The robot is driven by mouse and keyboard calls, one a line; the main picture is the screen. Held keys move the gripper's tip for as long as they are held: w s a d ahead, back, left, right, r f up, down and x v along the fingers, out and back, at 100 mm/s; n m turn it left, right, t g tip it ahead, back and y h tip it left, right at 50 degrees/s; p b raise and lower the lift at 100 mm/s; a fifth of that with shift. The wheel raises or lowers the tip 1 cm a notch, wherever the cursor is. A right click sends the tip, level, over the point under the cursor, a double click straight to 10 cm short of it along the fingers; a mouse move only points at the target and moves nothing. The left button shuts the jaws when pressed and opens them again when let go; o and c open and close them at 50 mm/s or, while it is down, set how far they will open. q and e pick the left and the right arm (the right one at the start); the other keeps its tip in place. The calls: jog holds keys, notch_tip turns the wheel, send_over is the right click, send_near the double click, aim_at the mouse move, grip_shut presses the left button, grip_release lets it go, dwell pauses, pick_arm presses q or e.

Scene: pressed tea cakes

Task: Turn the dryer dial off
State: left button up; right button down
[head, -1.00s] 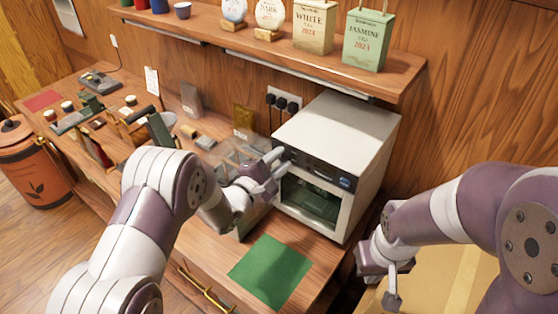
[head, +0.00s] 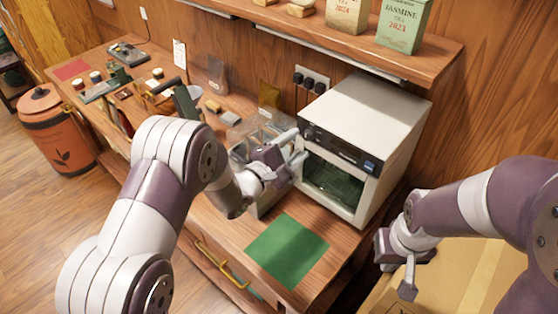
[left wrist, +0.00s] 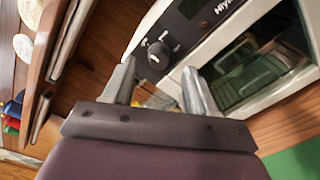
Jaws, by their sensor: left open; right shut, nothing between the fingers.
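The dryer (head: 385,112) is a white box with a glass door and a dark control strip, standing on the right of the wooden counter. In the left wrist view its dial (left wrist: 158,54) is a round black knob with a small white mark, on the dark panel (left wrist: 190,30). My left gripper (head: 297,146) is at the left end of the strip. In its wrist view the two fingers (left wrist: 158,76) are apart, with the dial showing between and beyond their tips; contact cannot be told. My right gripper (head: 403,272) is shut and empty, right of the counter.
A green mat (head: 287,250) lies before the dryer. A clear bin (head: 258,132) stands left of it. A shelf with tea tins (head: 403,25) runs above. A cardboard box (head: 450,285) is under my right arm. Tools and small jars crowd the counter's left.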

pick_arm(q)
jog(key=b+v, duration=0.2)
jog(key=v, duration=0.7)
jog(key=shift+s+a, duration=0.2)
